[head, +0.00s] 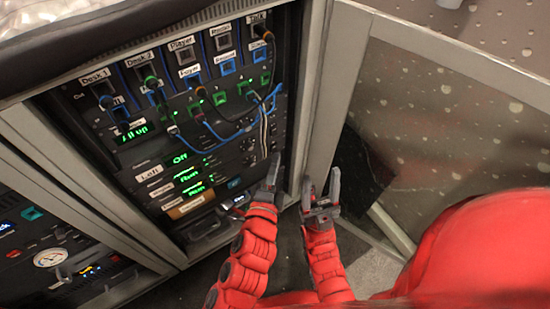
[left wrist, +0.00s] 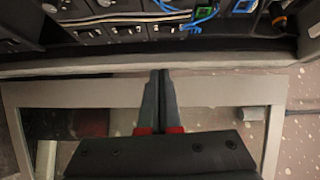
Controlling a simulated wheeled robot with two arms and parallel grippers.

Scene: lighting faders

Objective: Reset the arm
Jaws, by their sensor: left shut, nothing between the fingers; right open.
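My left gripper (head: 272,172) is shut and empty. In the head view it is in front of the lower right part of the rack panel, near the cabinet's right edge. In the left wrist view its closed fingers (left wrist: 158,85) point toward the panel's frame edge. My right gripper (head: 321,180) is open and empty, to the right of the left one, near the base of the open door. Both arms are red and reach in from the bottom.
The rack panel (head: 150,148) carries labelled ports, green displays and blue, green and black cables. White cables (head: 264,137) hang above the left gripper. The cabinet door (head: 420,100) stands open at right. A second rack with a round gauge (head: 50,257) is at lower left.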

